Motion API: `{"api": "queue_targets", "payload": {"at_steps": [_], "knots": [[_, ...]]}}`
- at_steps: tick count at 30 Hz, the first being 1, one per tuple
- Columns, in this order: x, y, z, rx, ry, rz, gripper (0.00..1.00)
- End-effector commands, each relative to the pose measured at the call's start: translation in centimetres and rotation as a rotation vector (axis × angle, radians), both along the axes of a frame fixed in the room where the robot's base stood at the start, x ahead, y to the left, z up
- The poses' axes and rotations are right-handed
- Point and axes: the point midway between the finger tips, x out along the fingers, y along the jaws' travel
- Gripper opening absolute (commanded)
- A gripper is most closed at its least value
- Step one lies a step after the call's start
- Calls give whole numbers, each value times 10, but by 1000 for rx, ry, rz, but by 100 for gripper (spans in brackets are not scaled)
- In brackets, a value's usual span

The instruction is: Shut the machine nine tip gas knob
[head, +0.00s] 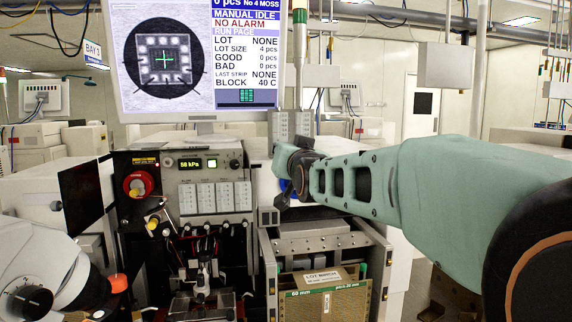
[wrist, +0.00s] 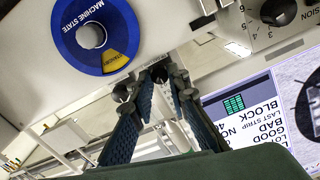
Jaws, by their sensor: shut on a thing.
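In the wrist view my gripper (wrist: 157,80) has its two ribbed blue fingers closing in on a small dark knob-like thing (wrist: 160,72) between the tips. Its label is hidden, so I cannot tell from the frames whether it is the tip gas knob or how far it is turned. In the head view my arm reaches in from the right, and its wrist end is at the machine's upper front; the fingertips are not clear there. Beside the fingers in the wrist view is a blue MACHINE STATE dial (wrist: 92,36) with a yellow STANDBY mark.
A black numbered tension knob (wrist: 277,12) is at the wrist view's upper right. In the head view, the monitor (head: 205,60) reads MANUAL IDLE and NO ALARM. Left of my gripper are a 58 kPa display (head: 197,163) and a red knob (head: 138,184). A microscope (head: 45,270) stands lower left.

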Motion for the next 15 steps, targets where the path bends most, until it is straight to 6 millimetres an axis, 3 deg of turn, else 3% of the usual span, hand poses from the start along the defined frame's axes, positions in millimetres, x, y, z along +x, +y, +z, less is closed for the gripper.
{"api": "queue_targets", "payload": {"at_steps": [13,14,15], "knots": [[0,0,2,55,10,1,0],[0,0,2,55,9,1,17],[0,0,2,55,9,1,21]]}}
